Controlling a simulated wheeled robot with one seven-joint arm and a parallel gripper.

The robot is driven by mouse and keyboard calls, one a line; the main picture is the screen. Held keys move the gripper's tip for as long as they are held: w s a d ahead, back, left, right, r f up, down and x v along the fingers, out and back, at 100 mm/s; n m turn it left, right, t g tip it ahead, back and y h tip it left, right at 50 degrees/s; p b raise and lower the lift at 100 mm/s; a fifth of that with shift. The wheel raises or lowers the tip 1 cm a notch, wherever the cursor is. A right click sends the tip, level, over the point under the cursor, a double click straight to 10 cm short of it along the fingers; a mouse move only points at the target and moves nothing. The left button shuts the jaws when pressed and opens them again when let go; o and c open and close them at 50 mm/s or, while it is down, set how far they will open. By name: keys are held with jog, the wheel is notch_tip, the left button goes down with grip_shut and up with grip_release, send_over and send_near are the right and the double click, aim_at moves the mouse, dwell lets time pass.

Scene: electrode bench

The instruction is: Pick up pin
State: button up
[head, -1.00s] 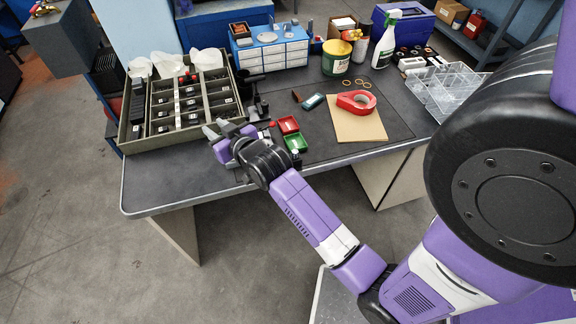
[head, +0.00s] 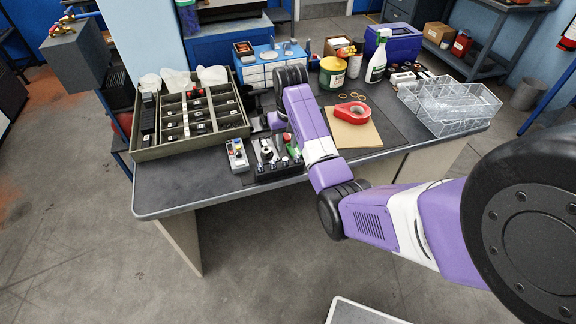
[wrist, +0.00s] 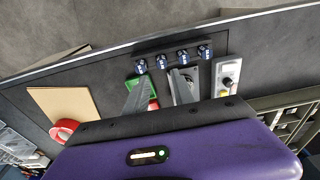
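I cannot pick out the pin for certain in either view; it may be hidden or too small. My gripper (wrist: 157,76) shows in the wrist view with its two grey fingers apart and nothing visible held between them. Its fingertips point towards a black rack (wrist: 174,60) with several round-topped pieces in a row. In the head view my gripper (head: 273,121) is over the bench, behind this rack (head: 279,168), its fingertips largely hidden. A green tray (wrist: 143,81) and part of a red tray (wrist: 153,103) show near the fingers.
A small button box (head: 237,155) stands left of the rack. The divided grey tray (head: 137,153) is farther left. Red tape (head: 352,112) lies on a tan board (head: 352,135) to the right. The bench's front left (head: 180,190) is clear.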

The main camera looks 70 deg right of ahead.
aim_at(285, 159)
jog(key=f, duration=0.2)
jog(key=f+p, duration=0.1)
jog(key=f, duration=0.4)
jog(key=shift+w+f, duration=0.25)
jog(key=shift+w, duration=0.05)
jog(key=shift+c, duration=0.2)
grip_shut()
